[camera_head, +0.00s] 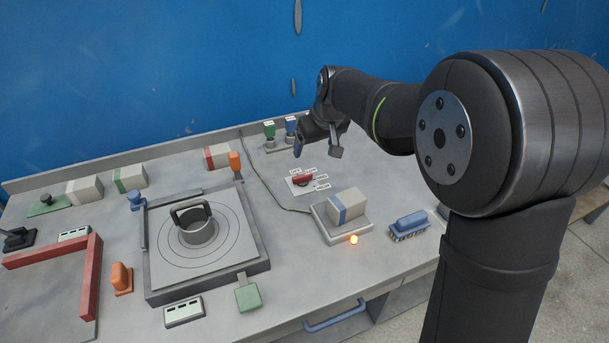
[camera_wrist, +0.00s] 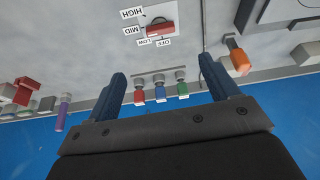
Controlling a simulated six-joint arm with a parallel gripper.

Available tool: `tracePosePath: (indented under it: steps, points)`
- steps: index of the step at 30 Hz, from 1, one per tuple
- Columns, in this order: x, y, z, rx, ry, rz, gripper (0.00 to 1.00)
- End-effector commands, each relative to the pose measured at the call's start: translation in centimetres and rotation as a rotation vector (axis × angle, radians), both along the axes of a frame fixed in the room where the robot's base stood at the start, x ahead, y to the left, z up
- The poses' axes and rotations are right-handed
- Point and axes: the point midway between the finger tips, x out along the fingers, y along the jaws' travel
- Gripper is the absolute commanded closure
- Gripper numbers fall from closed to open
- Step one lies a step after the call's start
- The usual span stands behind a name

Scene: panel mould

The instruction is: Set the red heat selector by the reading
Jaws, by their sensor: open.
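The red heat selector (camera_head: 303,178) sits on a small white plate in the back right part of the bench, with white labels around it. In the wrist view the selector (camera_wrist: 160,27) is at the top, with labels HIGH, MID, LOW and OFF; I cannot tell surely which one it points at. My gripper (camera_head: 317,150) hangs above and behind the selector, apart from it. In the wrist view my gripper (camera_wrist: 162,70) is open with nothing between its fingers. Small grey-white panels (camera_head: 184,311) with dark windows lie on the bench; no reading is legible.
A grey mould (camera_head: 150,280) with a round handled piece (camera_head: 198,230) fills the middle. A grey-and-blue block (camera_head: 346,205) rests on a platform with a lit orange lamp (camera_head: 353,239). Coloured plugs (camera_wrist: 160,92) stand behind the selector. A blue wall (camera_head: 180,70) bounds the back.

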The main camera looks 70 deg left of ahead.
Motion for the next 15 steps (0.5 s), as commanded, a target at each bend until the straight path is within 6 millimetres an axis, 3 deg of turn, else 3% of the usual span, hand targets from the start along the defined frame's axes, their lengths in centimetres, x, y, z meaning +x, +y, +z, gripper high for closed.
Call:
tracePosePath:
  steps: [15]
  points:
    - [-0.3,3.8,-9.4,-0.004,0.000,-0.001,0.20]
